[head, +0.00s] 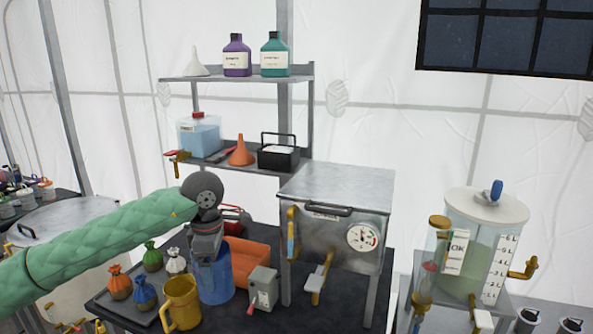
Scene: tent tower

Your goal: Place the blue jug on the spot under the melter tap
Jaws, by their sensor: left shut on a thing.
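The blue jug (215,284) is on the dark table, behind and right of a yellow jug. My left gripper (206,250) comes down over its top from the left and is shut on it. The gripper hides the jug's rim, and I cannot tell whether the base touches the table. The melter (337,202) is a metal box on legs to the right, with a round dial and a front tap (319,279) with a pale handle. The jug is left of this tap, not under it. The spot under the tap is not clearly visible. My right gripper is not in view.
A grey box with a red lever (263,289) stands between the jug and the melter. The yellow jug (181,302) and several small sacks (145,292) are at left. A clear tank (484,245) stands at right.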

